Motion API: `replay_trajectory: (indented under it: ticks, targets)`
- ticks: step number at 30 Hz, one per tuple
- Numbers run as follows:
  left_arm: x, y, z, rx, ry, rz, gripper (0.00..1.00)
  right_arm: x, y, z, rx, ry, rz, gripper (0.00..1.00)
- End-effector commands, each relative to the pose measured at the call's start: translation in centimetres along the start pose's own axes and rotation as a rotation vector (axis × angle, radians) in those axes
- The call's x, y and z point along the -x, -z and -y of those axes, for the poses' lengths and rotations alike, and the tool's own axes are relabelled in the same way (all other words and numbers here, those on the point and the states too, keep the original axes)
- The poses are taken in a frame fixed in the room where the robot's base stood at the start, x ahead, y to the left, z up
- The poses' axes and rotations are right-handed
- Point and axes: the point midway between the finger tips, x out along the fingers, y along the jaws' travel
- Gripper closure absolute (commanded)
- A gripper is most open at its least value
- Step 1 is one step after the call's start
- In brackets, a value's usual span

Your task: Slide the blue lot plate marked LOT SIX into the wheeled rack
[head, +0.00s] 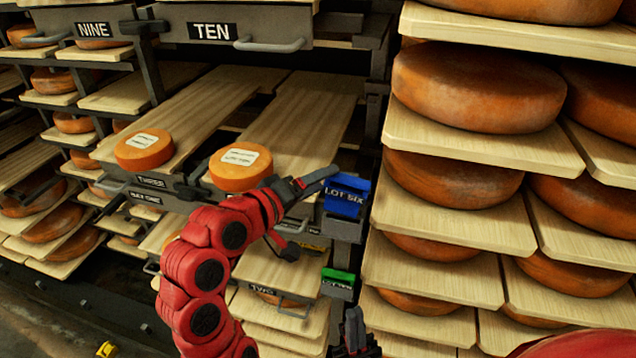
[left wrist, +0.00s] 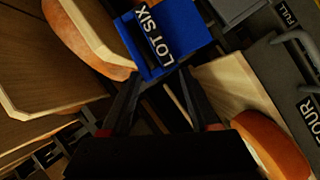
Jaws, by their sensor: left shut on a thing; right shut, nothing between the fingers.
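The blue plate marked LOT SIX (head: 346,197) is at the dark post between the drawer rack and the cheese shelves on the right. My left gripper (head: 330,178) reaches it from the left and is shut on it. In the left wrist view the blue plate (left wrist: 176,36) is at the ends of the two closed-in fingers (left wrist: 158,76), its white lettering showing. I cannot tell whether the plate sits in a slot of the post. My right gripper (head: 356,328) is shut and empty, low in the head view, apart from the plate.
A green plate (head: 338,277) is on the same post below. Two labelled cheeses (head: 143,150) (head: 240,167) lie on pulled-out boards at the left. Shelves of large cheese wheels (head: 478,88) stand close on the right. A small yellow thing (head: 106,349) is on the floor.

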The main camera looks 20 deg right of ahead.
Motion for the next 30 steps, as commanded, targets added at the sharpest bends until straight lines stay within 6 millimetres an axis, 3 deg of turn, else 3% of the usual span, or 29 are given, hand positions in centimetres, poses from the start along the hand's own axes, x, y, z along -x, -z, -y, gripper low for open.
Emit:
replay_trajectory:
  ticks: [17,30]
  targets:
    - [0.2,0.4,-0.8,0.001,-0.001,0.001,0.98,-0.4,0.1,0.0,0.000,0.000,0.000,1.00]
    - [0.8,1.8,-3.2,0.001,0.001,0.000,0.98,-1.4,0.2,-0.1,0.000,0.000,0.000,1.00]
